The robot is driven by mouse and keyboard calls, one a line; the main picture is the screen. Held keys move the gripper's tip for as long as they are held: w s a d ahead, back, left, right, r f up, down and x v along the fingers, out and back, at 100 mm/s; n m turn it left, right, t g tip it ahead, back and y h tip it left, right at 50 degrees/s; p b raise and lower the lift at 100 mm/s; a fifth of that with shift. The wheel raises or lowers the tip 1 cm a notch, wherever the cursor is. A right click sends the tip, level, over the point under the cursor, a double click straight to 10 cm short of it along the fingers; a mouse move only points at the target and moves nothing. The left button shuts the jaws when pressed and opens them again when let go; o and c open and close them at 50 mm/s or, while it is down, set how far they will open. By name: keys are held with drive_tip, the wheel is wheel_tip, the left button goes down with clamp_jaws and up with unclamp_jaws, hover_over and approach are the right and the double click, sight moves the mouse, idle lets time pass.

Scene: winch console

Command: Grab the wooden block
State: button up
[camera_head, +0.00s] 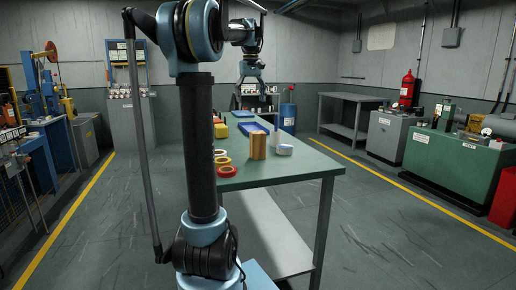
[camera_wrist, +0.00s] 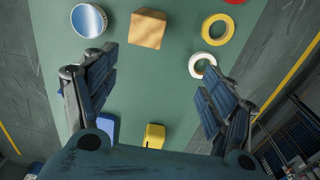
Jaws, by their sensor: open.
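The wooden block (camera_head: 258,146) stands upright on the green table, tan-orange in colour. In the wrist view the block (camera_wrist: 148,29) is near the top, seen from above, just beyond the gap between my fingers. My gripper (camera_head: 252,83) is raised well above the table, farther back than the block.
On the green table (camera_head: 300,166), a round jar (camera_head: 284,149) stands right of the block. Yellow (camera_head: 221,153), white (camera_head: 222,161) and red (camera_head: 227,171) rings lie to its left. A blue item (camera_head: 252,127) lies behind it. A yellow object (camera_wrist: 154,136) also shows below my gripper.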

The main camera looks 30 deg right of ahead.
drive_tip(key=d, duration=0.2)
approach(258, 132)
drive_tip(key=f, duration=0.5)
drive_tip(key=shift+w+a+f, duration=0.2)
drive_tip(key=shift+w+f, duration=0.1)
drive_tip(key=shift+s+d+f, duration=0.1)
drive_tip(key=shift+f, duration=1.2)
drive_tip(key=shift+s+d+f, duration=0.1)
drive_tip(key=shift+f, duration=1.25)
drive_tip(key=c, duration=1.7)
